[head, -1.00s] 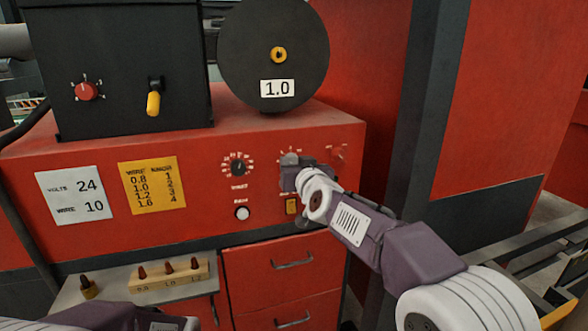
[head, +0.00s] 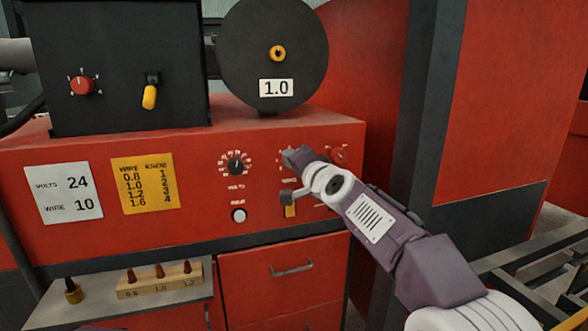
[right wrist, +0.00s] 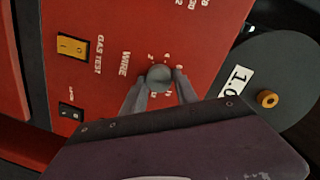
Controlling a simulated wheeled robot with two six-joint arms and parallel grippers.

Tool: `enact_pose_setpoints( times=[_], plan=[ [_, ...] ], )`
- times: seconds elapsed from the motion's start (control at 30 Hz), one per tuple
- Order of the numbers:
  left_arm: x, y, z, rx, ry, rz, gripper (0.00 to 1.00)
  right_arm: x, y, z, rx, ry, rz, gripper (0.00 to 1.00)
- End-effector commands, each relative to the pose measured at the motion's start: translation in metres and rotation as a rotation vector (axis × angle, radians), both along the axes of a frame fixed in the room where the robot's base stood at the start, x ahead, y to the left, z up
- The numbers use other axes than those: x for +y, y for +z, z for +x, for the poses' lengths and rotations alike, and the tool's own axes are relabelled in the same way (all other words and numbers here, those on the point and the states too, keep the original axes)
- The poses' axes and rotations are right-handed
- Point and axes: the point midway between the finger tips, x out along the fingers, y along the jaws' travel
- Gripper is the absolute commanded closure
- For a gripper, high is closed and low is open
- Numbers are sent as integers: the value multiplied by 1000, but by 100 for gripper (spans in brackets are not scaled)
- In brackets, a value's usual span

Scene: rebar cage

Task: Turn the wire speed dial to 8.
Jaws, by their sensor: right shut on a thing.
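The wire speed dial is a round grey knob (right wrist: 159,76) beside the word WIRE on the red panel, in the right wrist view. My right gripper (right wrist: 160,88) is shut on it, one finger on each side. Printed scale marks surround the knob, but I cannot read which number it points to. In the head view my right gripper (head: 291,168) covers most of the dial; only some marks show above it. My left gripper is not in view; only a bit of purple arm shows at the bottom edge.
The volts dial (head: 236,166) is left of my gripper; a yellow switch (head: 290,211) is below it. A white card (head: 63,193) reads VOLTS 24, WIRE 10. A yellow chart (head: 145,184) is beside it. A wire spool (head: 272,40) marked 1.0 stands above.

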Motion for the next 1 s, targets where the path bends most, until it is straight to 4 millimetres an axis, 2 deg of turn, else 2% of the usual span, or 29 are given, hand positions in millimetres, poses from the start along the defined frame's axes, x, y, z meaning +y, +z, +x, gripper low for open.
enact_pose_setpoints(
  times=[0.4, 1.0],
  plan=[
    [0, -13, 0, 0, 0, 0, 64, -2, 2, 0, 73, -3, 255, 100],
    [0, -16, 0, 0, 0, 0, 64, -3, 3, 0, 99, -4, 336, 100]
  ],
)
